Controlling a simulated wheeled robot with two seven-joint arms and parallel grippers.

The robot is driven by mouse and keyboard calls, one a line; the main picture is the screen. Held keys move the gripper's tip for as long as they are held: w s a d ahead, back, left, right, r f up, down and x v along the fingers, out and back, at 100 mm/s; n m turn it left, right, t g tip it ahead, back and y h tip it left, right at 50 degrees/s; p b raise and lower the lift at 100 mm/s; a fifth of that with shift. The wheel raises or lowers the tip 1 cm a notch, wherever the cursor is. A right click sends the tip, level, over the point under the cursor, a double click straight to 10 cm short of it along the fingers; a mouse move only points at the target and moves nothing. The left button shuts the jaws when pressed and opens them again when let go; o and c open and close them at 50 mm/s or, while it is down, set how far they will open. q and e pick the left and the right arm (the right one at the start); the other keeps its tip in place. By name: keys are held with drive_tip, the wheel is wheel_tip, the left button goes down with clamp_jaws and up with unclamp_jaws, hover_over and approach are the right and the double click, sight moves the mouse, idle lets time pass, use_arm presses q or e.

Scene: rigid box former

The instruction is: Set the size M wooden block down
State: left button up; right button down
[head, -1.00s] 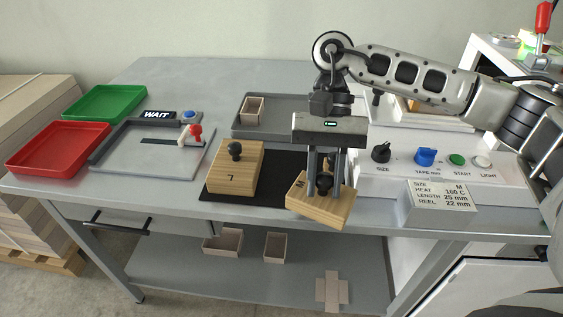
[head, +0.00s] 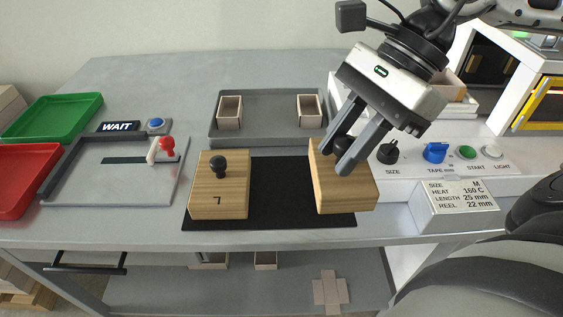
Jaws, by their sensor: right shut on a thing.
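The size M wooden block (head: 346,192) is a light wooden block with a black knob (head: 341,146) on top. It sits level at the right end of the black mat (head: 282,192); whether its underside fully touches the mat I cannot tell. My right gripper (head: 335,160) comes down tilted from the upper right and is shut on the knob, its fingers hiding part of the block's top and any letter there. A similar block marked L (head: 221,198) with a black knob stands at the mat's left end. My left gripper is not in view.
A grey tray (head: 268,104) behind the mat holds two small open boxes. The control panel (head: 470,177) with knobs and a settings display (head: 458,204) stands close on the right. Red (head: 25,178) and green (head: 55,118) trays lie at left. The mat's middle is clear.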

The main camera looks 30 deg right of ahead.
sight(312, 141)
drive_tip(key=w, duration=0.1)
drive_tip(key=w+f+p, duration=0.1)
drive_tip(key=w, duration=0.1)
drive_tip(key=w+p, duration=0.1)
drive_tip(key=w, duration=0.1)
drive_tip(key=shift+w+a+f, duration=0.15)
drive_tip(key=shift+a+f, duration=0.1)
drive_tip(key=shift+f, duration=0.15)
drive_tip(key=w+f, duration=0.1)
drive_tip(key=f, duration=0.1)
drive_tip(key=w+f, duration=0.2)
drive_tip(key=w+f+p, duration=0.1)
drive_tip(key=w+f, duration=0.1)
drive_tip(key=f, duration=0.1)
drive_tip(key=shift+w+a, duration=0.1)
drive_tip(key=shift+w, duration=0.1)
wheel_tip(312, 141, down, 2)
drive_tip(key=shift+f, duration=0.45)
drive_tip(key=c, duration=1.2)
unclamp_jaws()
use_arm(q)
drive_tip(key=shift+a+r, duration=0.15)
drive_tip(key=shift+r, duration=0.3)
use_arm(e)
drive_tip(key=shift+o, duration=0.2)
